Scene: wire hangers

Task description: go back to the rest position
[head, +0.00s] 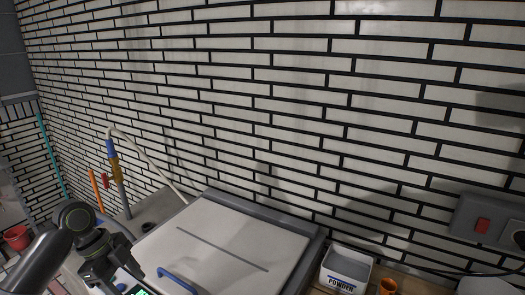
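Part of my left arm shows at the lower left as dark links and a round joint. The arm runs down to the bottom edge of the head view, and I see no fingertips on it. My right arm and gripper are not in view. No wire hanger shows in the head view.
A white-topped appliance (215,240) with a blue handle (178,280) stands against the brick wall (300,110). A white powder box (346,270) and an orange cup (388,286) stand to its right. A red bucket (16,238) is at far left. A socket (488,226) is on the wall.

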